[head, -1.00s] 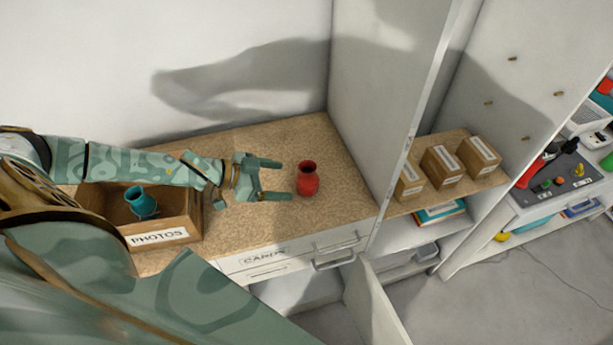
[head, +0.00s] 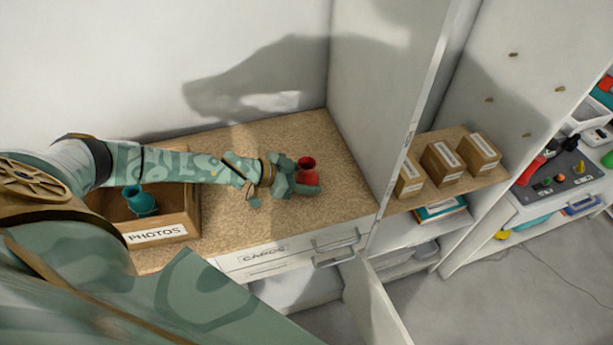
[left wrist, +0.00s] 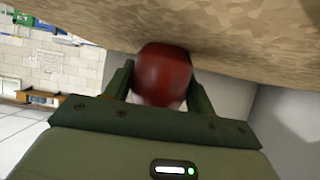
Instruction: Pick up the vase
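A small red vase (head: 308,178) stands upright on the cork-coloured top of the drawer unit. My left gripper (head: 296,177) reaches it from the left, with one finger on each side of its body, and appears shut on it. The fingers hide part of the vase in the head view. In the left wrist view the red vase (left wrist: 162,75) fills the space between the two dark green fingers. It looks still at the level of the surface; any lift cannot be made out. My right gripper is not in view.
A box labelled PHOTOS (head: 158,234) with a teal vase (head: 139,201) in it stands left, under my left arm. A tall white panel (head: 380,95) rises to the right. Small cardboard boxes (head: 443,163) sit on the shelf beyond it. An open door (head: 383,305) juts out in front.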

